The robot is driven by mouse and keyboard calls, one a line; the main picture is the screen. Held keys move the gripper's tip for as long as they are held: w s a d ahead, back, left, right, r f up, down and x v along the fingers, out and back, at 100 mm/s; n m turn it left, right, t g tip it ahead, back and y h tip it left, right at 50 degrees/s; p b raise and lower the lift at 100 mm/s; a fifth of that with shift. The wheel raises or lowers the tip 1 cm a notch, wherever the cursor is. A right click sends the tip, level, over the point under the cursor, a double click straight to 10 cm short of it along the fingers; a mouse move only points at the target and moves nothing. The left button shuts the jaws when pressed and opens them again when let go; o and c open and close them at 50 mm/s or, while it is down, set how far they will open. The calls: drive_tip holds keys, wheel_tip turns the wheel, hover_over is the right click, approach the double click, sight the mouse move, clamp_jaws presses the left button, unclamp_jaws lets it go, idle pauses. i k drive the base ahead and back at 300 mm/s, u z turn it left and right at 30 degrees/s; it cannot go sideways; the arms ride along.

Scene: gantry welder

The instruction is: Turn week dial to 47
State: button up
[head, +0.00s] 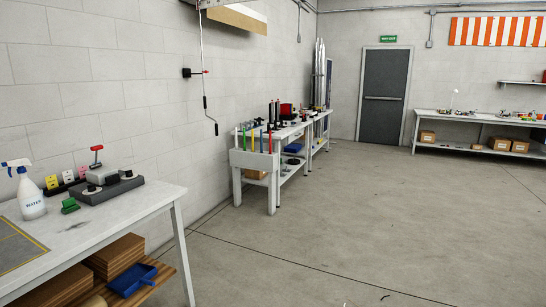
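I cannot make out a week dial or any number 47 in the head view. Small parts on the benches are too small to read. On the near left table (150,207), a grey device with a red-topped handle (97,157) stands on a dark base (105,189). Small yellow, white and red tags (67,177) stand beside it; their markings are not legible. My gripper is not in view.
A spray bottle (30,194) and a green block (70,205) are on the near table. Its lower shelf holds brown boards (117,254) and a blue dustpan (133,280). A workbench (255,160) lines the wall. The floor (350,215) is open toward a grey door (386,92).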

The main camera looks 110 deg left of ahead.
sight(91, 188)
drive_tip(key=u, duration=0.3)
drive_tip(key=i, duration=0.15)
drive_tip(key=u, duration=3.6)
drive_tip(key=i, duration=0.2)
drive_tip(key=u, duration=1.05)
drive_tip(key=i, duration=1.95)
drive_tip(key=z, duration=0.2)
